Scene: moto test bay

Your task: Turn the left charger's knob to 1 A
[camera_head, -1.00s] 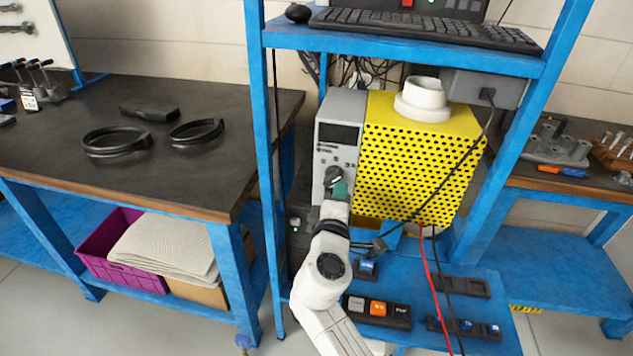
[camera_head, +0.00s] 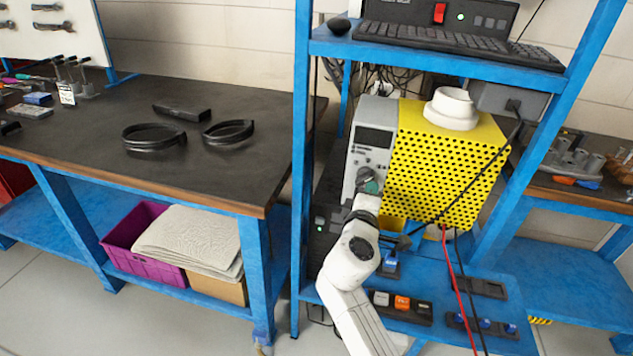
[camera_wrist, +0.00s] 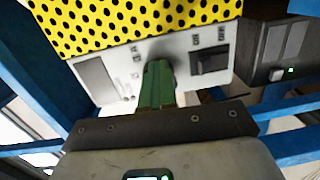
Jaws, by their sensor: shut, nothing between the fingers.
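The charger (camera_head: 366,140) is a grey box with a dark display, standing at the left of a yellow perforated box on the blue rack. Its dark round knob (camera_head: 364,174) is low on the front face. My gripper (camera_head: 372,187) is shut, with its green fingertips at the knob, partly covering it. In the wrist view the green fingers of my gripper (camera_wrist: 158,75) point at the pale charger panel (camera_wrist: 110,75) and hide most of the knob and its scale. A black rocker switch (camera_wrist: 210,62) sits right of the fingers. I cannot read the setting, nor tell whether the fingertips touch the knob.
The yellow perforated box (camera_head: 445,170) adjoins the charger on the right. A dark unit with a green light (camera_head: 320,232) stands lower left. A blue rack post (camera_head: 301,150) is close on the left. Red and black cables (camera_head: 458,280) hang at the right.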

